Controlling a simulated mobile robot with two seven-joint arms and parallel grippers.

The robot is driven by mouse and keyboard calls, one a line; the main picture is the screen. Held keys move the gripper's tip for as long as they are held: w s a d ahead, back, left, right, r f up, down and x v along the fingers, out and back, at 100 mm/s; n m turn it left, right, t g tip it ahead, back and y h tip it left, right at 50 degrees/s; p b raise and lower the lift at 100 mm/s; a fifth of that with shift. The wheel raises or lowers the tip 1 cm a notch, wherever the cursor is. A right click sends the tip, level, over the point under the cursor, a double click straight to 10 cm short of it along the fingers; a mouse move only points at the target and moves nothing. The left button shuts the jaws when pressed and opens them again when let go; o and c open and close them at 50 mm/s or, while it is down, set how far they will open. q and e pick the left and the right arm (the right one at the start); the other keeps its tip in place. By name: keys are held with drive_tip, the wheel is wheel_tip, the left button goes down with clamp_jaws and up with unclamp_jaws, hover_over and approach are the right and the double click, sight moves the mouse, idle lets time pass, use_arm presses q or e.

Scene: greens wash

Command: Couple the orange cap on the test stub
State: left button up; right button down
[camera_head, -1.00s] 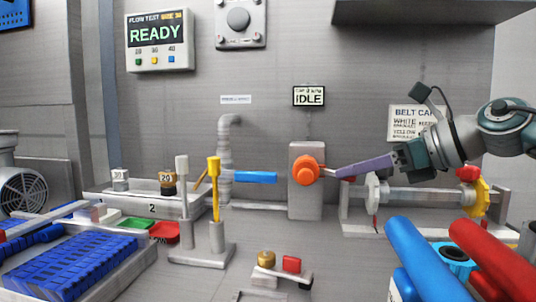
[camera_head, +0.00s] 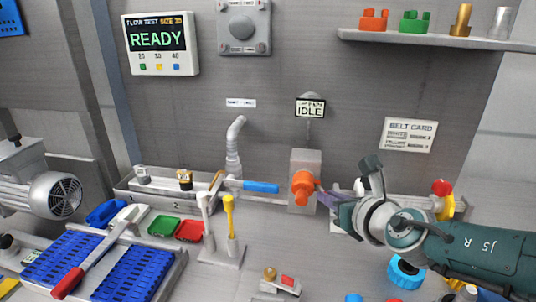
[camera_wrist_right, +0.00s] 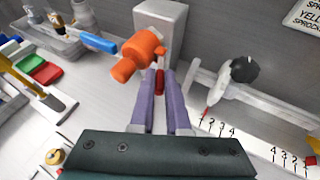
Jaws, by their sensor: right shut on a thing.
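The orange cap (camera_head: 303,187) sits at the front of the grey block (camera_head: 304,160) on the back wall, where the stub is hidden behind it. It also shows in the right wrist view (camera_wrist_right: 140,58), with a small lug on its right side. My right gripper (camera_head: 322,196) reaches it from the right. In the wrist view its purple fingers (camera_wrist_right: 160,85) are shut on a small red piece (camera_wrist_right: 159,80), close below the lug. I cannot tell whether this piece is joined to the cap. My left gripper is not in view.
A pipe with a blue lever (camera_head: 261,187) stands left of the block. White and yellow upright levers (camera_head: 229,215) stand in front. Spare fittings (camera_head: 415,22) are on the shelf above. A blue ring (camera_head: 405,272) lies under my right arm. Displays read READY and IDLE.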

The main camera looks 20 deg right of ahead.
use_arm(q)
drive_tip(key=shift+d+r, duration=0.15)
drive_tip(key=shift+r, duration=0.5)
use_arm(e)
drive_tip(key=shift+w+a+r+m+g+h, duration=0.1)
drive_tip(key=shift+w+a+m+g+h, duration=0.1)
drive_tip(key=shift+a+m+h, duration=0.4)
drive_tip(key=shift+w+a+r+m+g+h, duration=0.1)
drive_tip(key=shift+a+m+g+h, duration=0.1)
drive_tip(key=shift+m+h, duration=0.65)
drive_tip(key=shift+h, duration=0.25)
drive_tip(key=c, duration=0.9)
unclamp_jaws()
drive_tip(key=shift+s+f, duration=0.15)
use_arm(q)
drive_tip(key=shift+p, duration=0.3)
